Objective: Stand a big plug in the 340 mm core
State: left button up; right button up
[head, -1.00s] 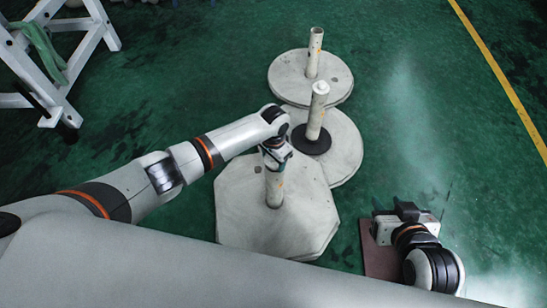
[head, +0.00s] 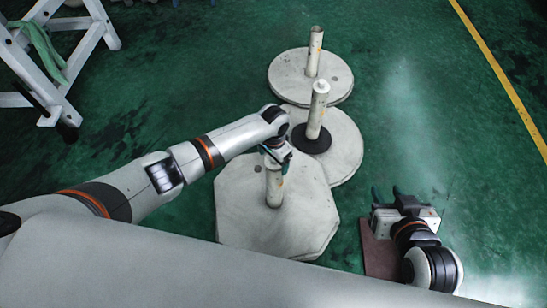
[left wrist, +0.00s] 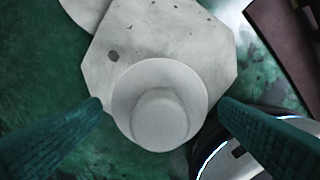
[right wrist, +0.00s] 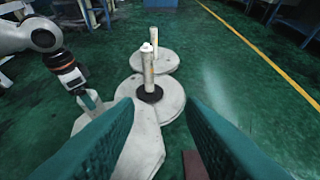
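In the head view, the near core (head: 274,190) stands upright on an octagonal pale slab. My left gripper (head: 277,155) is right over its top. In the left wrist view, a round white plug (left wrist: 160,116) with a wide rim and a narrower raised middle lies between the fingers of my left gripper (left wrist: 161,104). The fingers are apart, with slight gaps to the rim. The plug seems to be at the core's top; its seating is hidden. My right gripper (head: 387,192) is open and empty; its fingers (right wrist: 158,104) are wide apart in the right wrist view.
A middle post (head: 317,112) with a white plug and black disc stands behind, and a far open-topped post (head: 315,52) behind that. A brown board (head: 377,255) lies under my right gripper. A white trestle (head: 85,45) stands far left. Green floor at right is clear.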

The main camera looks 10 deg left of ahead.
pick_arm(q)
jog(key=shift+r, duration=0.15)
notch_tip(320, 180, up, 6)
jog(key=p, duration=0.3)
jog(key=shift+r, duration=0.1)
notch_tip(320, 180, up, 6)
jog(key=shift+f+p, duration=0.25)
jog(key=shift+p, duration=0.6)
pick_arm(e)
jog(key=s+d+f+g+h, duration=0.1)
jog(key=s+d+g, duration=0.1)
jog(key=s, duration=0.3)
jog(key=s+d+f+g+h, duration=0.1)
jog(key=s+d+f+g, duration=0.1)
jog(key=s+g, duration=0.3)
jog(key=shift+s+g, duration=0.3)
jog(key=shift+s, duration=0.2)
jog(key=shift+f, duration=0.1)
